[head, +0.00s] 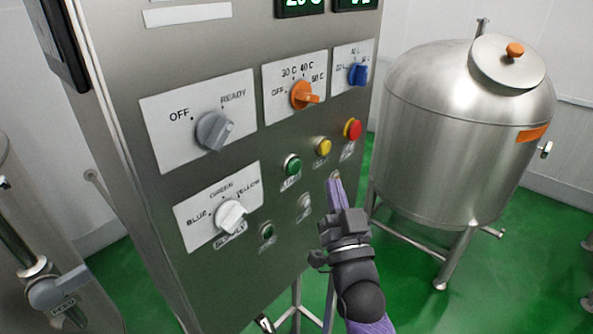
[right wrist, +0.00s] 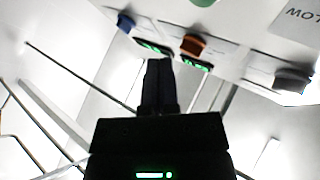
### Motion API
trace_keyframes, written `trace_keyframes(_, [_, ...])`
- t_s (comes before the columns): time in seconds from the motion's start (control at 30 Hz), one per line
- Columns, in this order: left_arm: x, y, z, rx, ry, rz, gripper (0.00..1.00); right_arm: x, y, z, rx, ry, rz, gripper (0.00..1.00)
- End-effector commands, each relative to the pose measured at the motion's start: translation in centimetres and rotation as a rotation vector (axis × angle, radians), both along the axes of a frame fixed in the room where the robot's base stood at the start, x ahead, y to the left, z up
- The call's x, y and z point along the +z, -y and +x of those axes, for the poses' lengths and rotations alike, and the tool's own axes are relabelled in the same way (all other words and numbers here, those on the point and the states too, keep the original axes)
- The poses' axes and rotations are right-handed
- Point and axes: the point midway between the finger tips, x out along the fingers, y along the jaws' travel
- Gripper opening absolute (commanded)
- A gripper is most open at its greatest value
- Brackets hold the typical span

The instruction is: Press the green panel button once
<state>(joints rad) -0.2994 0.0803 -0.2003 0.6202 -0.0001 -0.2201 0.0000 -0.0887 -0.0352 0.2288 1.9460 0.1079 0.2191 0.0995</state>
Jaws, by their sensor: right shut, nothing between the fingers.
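The green button (head: 292,165) sits on the steel control panel (head: 275,195), left of the yellow button (head: 323,147) and the red button (head: 353,129). A green round shape at the top edge of the right wrist view looks like the same button (right wrist: 203,2). My right gripper (head: 335,181) is shut and empty, below and right of the green button and apart from it. Its closed fingers (right wrist: 157,66) also show in the right wrist view. My left gripper is not in view.
A darker green button (head: 266,232) and a pale button (head: 305,203) sit lower on the panel. Grey (head: 214,130), orange (head: 304,95), blue (head: 358,74) and white (head: 231,216) knobs stick out. A steel tank (head: 450,140) stands to the right, over green floor.

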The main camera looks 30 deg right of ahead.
Motion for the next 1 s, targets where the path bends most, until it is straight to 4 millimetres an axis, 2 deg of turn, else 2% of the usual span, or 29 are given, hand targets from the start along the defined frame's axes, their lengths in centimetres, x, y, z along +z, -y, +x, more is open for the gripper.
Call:
trace_keyframes(0.2, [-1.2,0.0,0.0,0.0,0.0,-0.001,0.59,-0.2,-1.2,2.8,-0.001,0.001,0.001,0.0])
trace_keyframes(0.4, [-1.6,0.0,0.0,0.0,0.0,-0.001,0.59,-0.1,-1.8,4.3,0.001,0.0,-0.001,0.0])
trace_keyframes(1.0, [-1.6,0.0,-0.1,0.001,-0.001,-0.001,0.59,0.0,-1.9,4.6,0.001,-0.001,-0.001,0.0])
